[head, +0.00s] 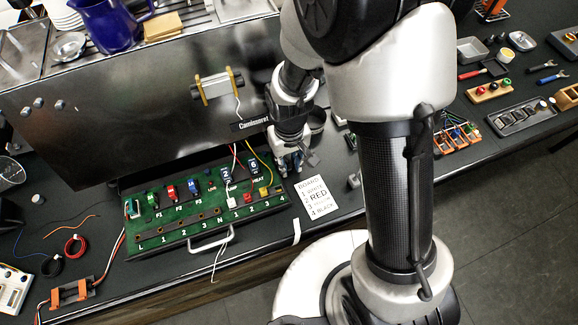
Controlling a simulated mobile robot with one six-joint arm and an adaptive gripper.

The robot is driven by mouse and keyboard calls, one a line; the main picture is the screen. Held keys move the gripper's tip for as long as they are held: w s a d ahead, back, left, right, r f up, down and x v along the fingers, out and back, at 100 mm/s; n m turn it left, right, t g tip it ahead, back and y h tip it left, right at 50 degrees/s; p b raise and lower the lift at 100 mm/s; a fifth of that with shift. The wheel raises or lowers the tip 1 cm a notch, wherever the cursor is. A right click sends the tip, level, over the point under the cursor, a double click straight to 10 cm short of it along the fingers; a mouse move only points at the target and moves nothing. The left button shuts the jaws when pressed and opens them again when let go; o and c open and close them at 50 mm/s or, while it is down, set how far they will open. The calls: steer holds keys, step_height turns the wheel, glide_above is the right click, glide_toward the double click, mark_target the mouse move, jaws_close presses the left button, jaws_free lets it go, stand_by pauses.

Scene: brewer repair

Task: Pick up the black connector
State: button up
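The green board (160,246) lies on the dark counter in front of the machine, with numbered positions along its front edge. White (231,210), red (248,197) and yellow (264,191) connectors sit toward its right half, with wires running up from this area. I cannot make out a black connector clearly; it may be hidden by my gripper or too small to tell. My gripper (296,160) points down just behind the board's right end, left of my arm column. Its fingers are small and partly hidden, so whether they are open or hold anything is unclear.
A white note (317,197) listing white, red, yellow and black lies right of the board. The espresso machine's steel front (120,115) rises behind. Wire coils (74,245) and an orange holder (72,292) lie left. Tool trays (520,117) fill the right counter.

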steer(key=shift+c, duration=0.4)
jaws_close()
steer(key=shift+r, duration=0.1)
